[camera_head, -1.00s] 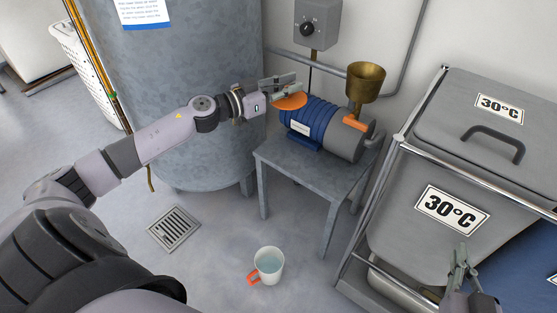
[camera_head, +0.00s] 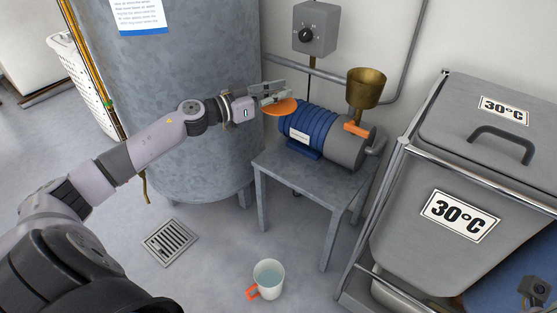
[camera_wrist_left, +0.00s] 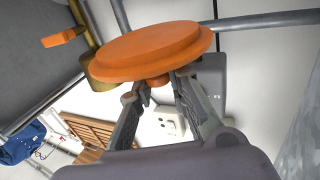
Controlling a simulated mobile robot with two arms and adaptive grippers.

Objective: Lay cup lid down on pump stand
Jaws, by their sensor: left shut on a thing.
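The orange cup lid (camera_head: 279,107) is in the grasp of my left gripper (camera_head: 272,93), held in the air at the left end of the blue pump. In the left wrist view the lid (camera_wrist_left: 152,45) is a round disc, with the gripper fingers (camera_wrist_left: 157,84) shut on a small knob on it. The pump stand (camera_head: 335,187) is a grey metal table under the pump; its bare front top is clear. The lid is above and left of that top, apart from it. My right gripper's fingers do not show in the head view.
The blue and grey pump (camera_head: 310,130) with a brass funnel (camera_head: 366,88) takes up the stand's back. A grey tank (camera_head: 190,110) is close on the left, a grey bin (camera_head: 440,200) on the right. A white cup (camera_head: 268,277) stands on the floor.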

